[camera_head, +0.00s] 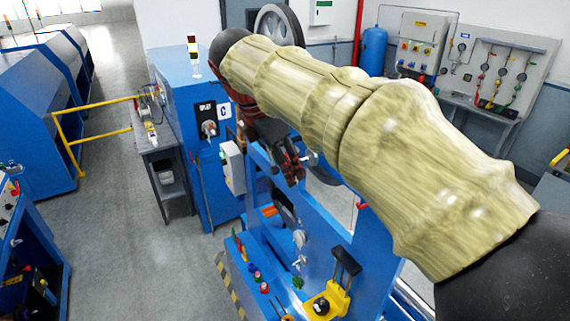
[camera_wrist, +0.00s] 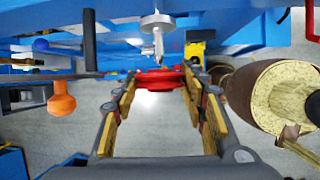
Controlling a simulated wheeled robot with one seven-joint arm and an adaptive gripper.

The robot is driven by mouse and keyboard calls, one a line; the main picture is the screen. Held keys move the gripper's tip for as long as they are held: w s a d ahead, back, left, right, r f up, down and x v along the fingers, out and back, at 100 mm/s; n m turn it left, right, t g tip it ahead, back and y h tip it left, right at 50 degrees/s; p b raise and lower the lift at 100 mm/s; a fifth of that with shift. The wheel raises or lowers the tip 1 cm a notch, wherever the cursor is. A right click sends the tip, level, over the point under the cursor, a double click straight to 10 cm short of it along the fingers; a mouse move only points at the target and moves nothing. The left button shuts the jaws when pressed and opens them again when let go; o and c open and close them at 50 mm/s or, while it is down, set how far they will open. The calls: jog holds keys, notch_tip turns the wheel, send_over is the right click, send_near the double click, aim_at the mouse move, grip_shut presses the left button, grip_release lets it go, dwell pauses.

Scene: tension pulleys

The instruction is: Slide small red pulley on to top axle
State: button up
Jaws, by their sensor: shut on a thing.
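The small red pulley (camera_wrist: 160,77) is between the fingertips of my gripper (camera_wrist: 162,86) in the wrist view, and the gripper is shut on it. Ahead of it in that view is a silver axle (camera_wrist: 157,28) with a round flange and a pointed tip. The tip is close to the pulley; I cannot tell whether they touch. In the head view my gripper (camera_head: 290,166) is beside a silver axle end (camera_head: 309,160) at the upper part of the blue frame. The pulley is not clear there, and my arm covers part of the frame.
Lower axles (camera_head: 299,239) stick out of the blue frame (camera_head: 325,245). Several coloured pieces (camera_head: 258,278) stand on the blue base. A yellow bracket (camera_head: 334,297) with a black handle is at the front. An orange knob (camera_wrist: 61,98) hangs left of my gripper.

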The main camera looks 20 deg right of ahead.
aim_at(305, 158)
jog(key=shift+d, duration=0.1)
jog(key=shift+w+d+p, duration=0.25)
jog(key=shift+d+p, duration=0.25)
jog(key=shift+d, duration=0.8)
jog(key=shift+d+p, duration=0.2)
jog(key=shift+p, duration=0.1)
dwell(0.5)
jog(key=shift+w+d, duration=0.2)
jog(key=shift+d, duration=0.55)
jog(key=shift+d, duration=0.1)
dwell(0.6)
jog(key=o, duration=0.9)
jog(key=shift+d, duration=0.1)
jog(key=shift+c, duration=0.2)
jog(key=shift+o, duration=1.2)
jog(key=shift+w+d, duration=0.1)
jog(key=shift+d, duration=0.15)
jog(key=shift+o, duration=0.9)
jog(key=shift+a, duration=0.25)
